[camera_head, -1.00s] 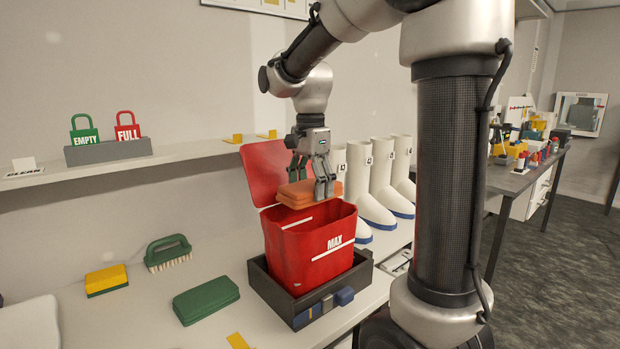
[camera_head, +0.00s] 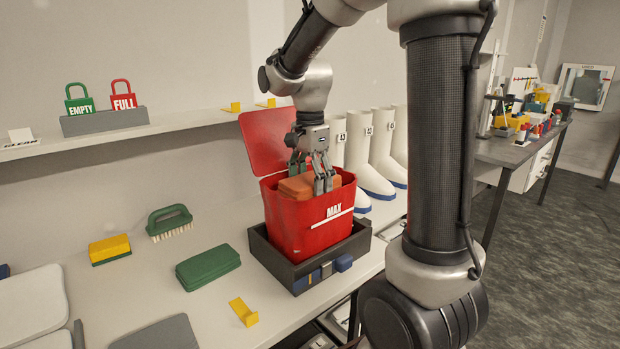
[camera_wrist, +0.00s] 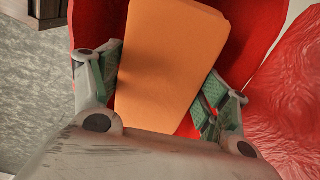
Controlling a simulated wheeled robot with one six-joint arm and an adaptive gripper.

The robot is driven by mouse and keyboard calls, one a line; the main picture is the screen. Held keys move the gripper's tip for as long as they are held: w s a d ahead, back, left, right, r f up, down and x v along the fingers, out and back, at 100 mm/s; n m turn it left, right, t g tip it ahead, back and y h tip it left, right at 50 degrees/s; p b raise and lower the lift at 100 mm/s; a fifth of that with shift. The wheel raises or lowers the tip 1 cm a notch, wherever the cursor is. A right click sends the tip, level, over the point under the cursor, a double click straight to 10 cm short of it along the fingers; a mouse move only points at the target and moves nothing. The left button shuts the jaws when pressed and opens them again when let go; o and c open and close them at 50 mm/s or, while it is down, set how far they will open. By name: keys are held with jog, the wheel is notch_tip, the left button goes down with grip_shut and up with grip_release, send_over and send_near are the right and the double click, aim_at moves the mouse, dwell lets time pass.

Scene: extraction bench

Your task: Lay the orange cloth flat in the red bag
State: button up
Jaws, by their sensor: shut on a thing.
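The red bag (camera_head: 306,228), marked MAX, stands upright in a dark tray (camera_head: 275,265) with its lid (camera_head: 268,140) tipped open at the back. The folded orange cloth (camera_head: 297,187) is at the bag's mouth, its lower part hidden behind the front wall. My gripper (camera_head: 312,180) points down and is shut on the cloth. In the wrist view the orange cloth (camera_wrist: 172,65) lies between the green-padded fingers, with red bag walls around it. Whether the cloth touches the bag's inside cannot be told.
White boots (camera_head: 370,160) stand close to the right of the bag. A green folded cloth or pad (camera_head: 208,267), a green brush (camera_head: 170,222), a yellow sponge (camera_head: 110,249) and a yellow hook (camera_head: 243,311) lie to the left. EMPTY and FULL tags stand on the shelf (camera_head: 60,147).

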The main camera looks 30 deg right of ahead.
jog(key=o, duration=1.1)
jog(key=shift+r, duration=0.1)
